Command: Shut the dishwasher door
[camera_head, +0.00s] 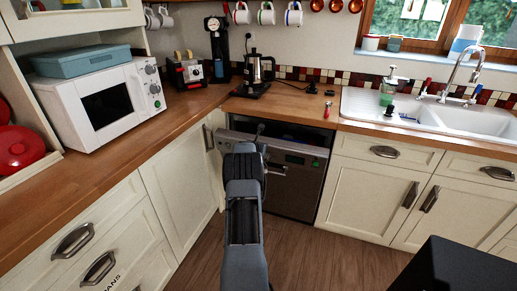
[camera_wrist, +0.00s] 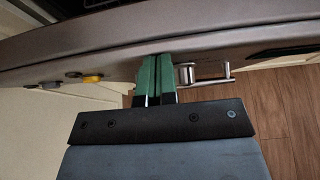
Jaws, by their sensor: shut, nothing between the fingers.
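The dishwasher door (camera_head: 297,190) is a dark steel panel under the corner of the counter. Its top edge leans out a little, with a dark gap above it. In the wrist view the door (camera_wrist: 120,55) crosses the picture as a grey band, with a yellow button and a small metal handle (camera_wrist: 204,73) on its face. My gripper (camera_wrist: 157,60) is shut and empty, its green fingers together at the door's face, just left of the handle. I cannot tell whether they touch it. In the head view my gripper (camera_head: 261,132) is at the door's upper left, and my arm hides part of the door.
Cream cabinets (camera_head: 178,175) stand left of the dishwasher, and more stand right under the sink (camera_head: 440,112). The wooden counter (camera_head: 200,103) above holds a kettle (camera_head: 258,72), toaster (camera_head: 187,72) and microwave (camera_head: 105,103). The wooden floor (camera_head: 330,250) in front is clear.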

